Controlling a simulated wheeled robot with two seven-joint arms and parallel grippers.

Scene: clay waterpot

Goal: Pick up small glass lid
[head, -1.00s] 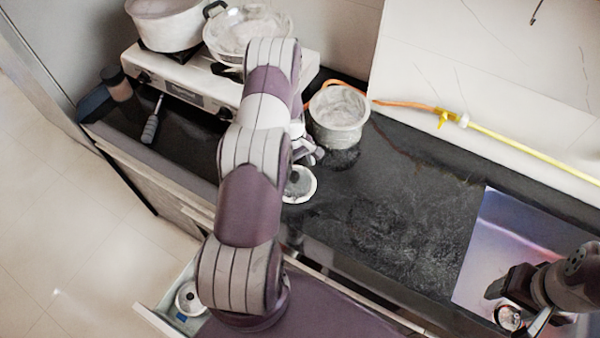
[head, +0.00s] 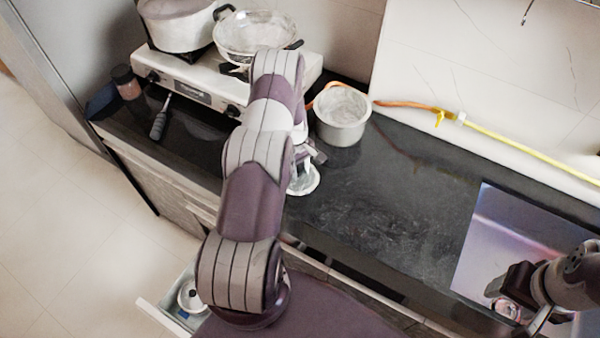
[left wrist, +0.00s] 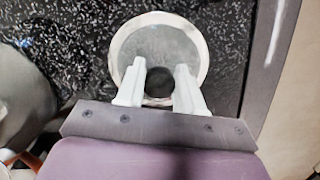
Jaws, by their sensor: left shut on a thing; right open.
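The small glass lid (head: 304,180) has a pale rim and lies on the black counter, half hidden by my left arm in the head view. In the left wrist view the lid (left wrist: 185,45) is seen from above, round and clear, with a dark knob (left wrist: 160,82). My left gripper (left wrist: 160,75) has its two white fingers on either side of the knob, shut on it. In the head view my left gripper (head: 303,160) is at the lid. My right gripper (head: 515,295) is open over the sink at the lower right, and its fingers are partly out of clear view.
A metal pot (head: 342,118) stands on the counter just behind the lid. A stove (head: 185,85) with a large pot (head: 180,30) and a glass-topped pan (head: 255,35) is at the back left. An open drawer (head: 165,312) holds another lid (head: 190,297). The counter's middle is clear.

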